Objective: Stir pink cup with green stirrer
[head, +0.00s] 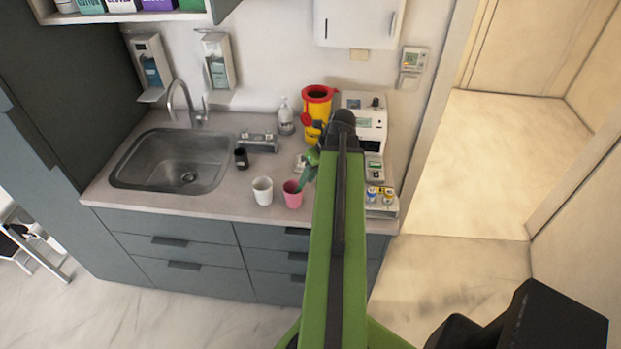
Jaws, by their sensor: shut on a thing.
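The pink cup (293,198) stands upright near the front edge of the counter, beside a white cup. My gripper (307,174) is just above and to the right of the pink cup, partly hidden behind my green arm. It is shut on the green stirrer (299,187), whose small visible part points down at the pink cup's mouth. Green on green makes the stirrer hard to separate from the gripper. I cannot tell how deep its lower end sits in the cup.
A white cup (262,191) is close on the left, with a small black cup (241,158) behind. The sink (172,160) is further left. A yellow bin with a red lid (317,108) and a white device (364,122) stand behind. Small jars (381,195) are at right.

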